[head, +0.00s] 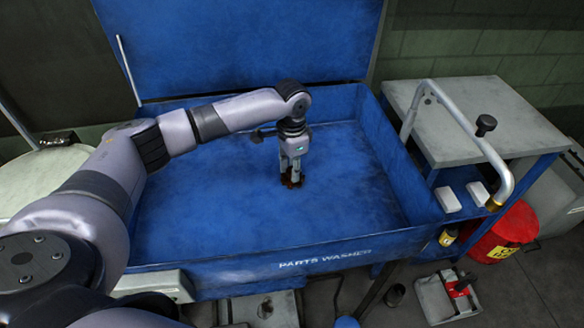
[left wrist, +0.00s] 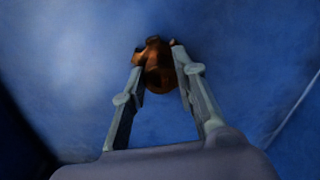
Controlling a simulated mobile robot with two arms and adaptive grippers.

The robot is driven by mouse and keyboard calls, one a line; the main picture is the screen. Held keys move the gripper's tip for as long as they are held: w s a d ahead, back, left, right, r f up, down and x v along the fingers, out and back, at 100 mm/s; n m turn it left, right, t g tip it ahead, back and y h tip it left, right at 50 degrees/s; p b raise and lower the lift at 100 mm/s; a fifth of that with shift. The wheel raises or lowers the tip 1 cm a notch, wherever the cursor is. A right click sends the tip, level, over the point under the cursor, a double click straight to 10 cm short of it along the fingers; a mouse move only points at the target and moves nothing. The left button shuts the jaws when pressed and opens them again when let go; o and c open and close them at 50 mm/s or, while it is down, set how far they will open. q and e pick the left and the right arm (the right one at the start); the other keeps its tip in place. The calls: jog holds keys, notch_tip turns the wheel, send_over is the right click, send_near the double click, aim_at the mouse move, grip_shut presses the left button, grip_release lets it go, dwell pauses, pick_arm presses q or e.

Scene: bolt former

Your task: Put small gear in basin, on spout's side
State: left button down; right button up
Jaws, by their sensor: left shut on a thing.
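The blue parts washer basin (head: 345,200) stands open in the head view, with its lid raised at the back. My left gripper (head: 291,180) points down inside the basin, a little right of its middle. It is shut on the small gear (left wrist: 157,68), a brownish copper-coloured toothed piece between the two fingertips in the left wrist view. In the head view only a small dark reddish bit of the gear shows at the fingertips. I cannot tell whether it touches the basin floor. The spout (head: 490,155) is a bent grey pipe at the basin's right side. My right gripper is not in view.
A grey-topped side table (head: 465,125) stands right of the basin. Two small white blocks (head: 447,199) lie on the ledge near the spout. A red can (head: 510,230) and a grey tray (head: 447,297) are on the floor at right. The basin floor around the gripper is clear.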

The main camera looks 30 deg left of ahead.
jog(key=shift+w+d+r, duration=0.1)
pick_arm(q)
jog(key=c, duration=1.3)
grip_release()
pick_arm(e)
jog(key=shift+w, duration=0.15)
pick_arm(q)
notch_tip(320, 180, up, 12)
jog(key=shift+r, duration=0.1)
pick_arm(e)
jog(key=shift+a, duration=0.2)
